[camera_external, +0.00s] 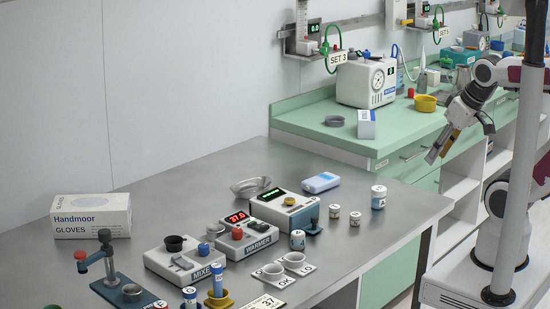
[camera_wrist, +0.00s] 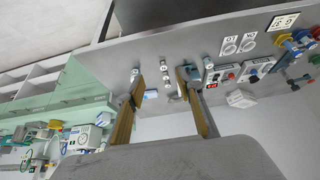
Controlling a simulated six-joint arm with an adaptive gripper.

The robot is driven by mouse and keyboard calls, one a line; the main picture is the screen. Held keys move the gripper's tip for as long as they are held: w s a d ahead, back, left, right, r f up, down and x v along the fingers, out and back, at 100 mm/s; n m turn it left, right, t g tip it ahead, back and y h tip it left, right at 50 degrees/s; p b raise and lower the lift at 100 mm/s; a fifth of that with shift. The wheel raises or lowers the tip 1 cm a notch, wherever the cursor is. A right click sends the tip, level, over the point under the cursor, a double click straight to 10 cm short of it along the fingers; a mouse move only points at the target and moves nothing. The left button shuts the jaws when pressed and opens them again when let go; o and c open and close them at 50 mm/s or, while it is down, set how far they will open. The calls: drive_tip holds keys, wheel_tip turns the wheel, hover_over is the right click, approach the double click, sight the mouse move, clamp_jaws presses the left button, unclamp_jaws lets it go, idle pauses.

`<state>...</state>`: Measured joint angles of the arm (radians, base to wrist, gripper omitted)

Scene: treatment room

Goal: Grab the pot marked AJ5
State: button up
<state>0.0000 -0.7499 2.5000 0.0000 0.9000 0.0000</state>
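I cannot read AJ5 on any pot. Two small white pots with brownish lids, a left one (camera_external: 334,211) and a right one (camera_external: 355,218), stand upright on the steel table. A larger white and blue jar (camera_external: 378,197) stands to their right, near the table edge. Another jar (camera_external: 297,240) stands beside the warmer. In the wrist view two small pots, an upper one (camera_wrist: 163,62) and a lower one (camera_wrist: 167,82), show between my finger lines, too small to read. My gripper (camera_external: 438,147) is open and empty, raised right of the table; its fingers (camera_wrist: 160,76) are spread.
The warmer (camera_external: 248,236) and mixer (camera_external: 185,259) stand left of the pots. A blue-white pack (camera_external: 320,182) lies behind them. White cups (camera_external: 293,260) sit on marked cards in front. A green counter (camera_external: 310,120) with devices is behind. Bare steel surrounds the small pots.

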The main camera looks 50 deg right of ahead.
drive_tip(key=o, duration=0.4)
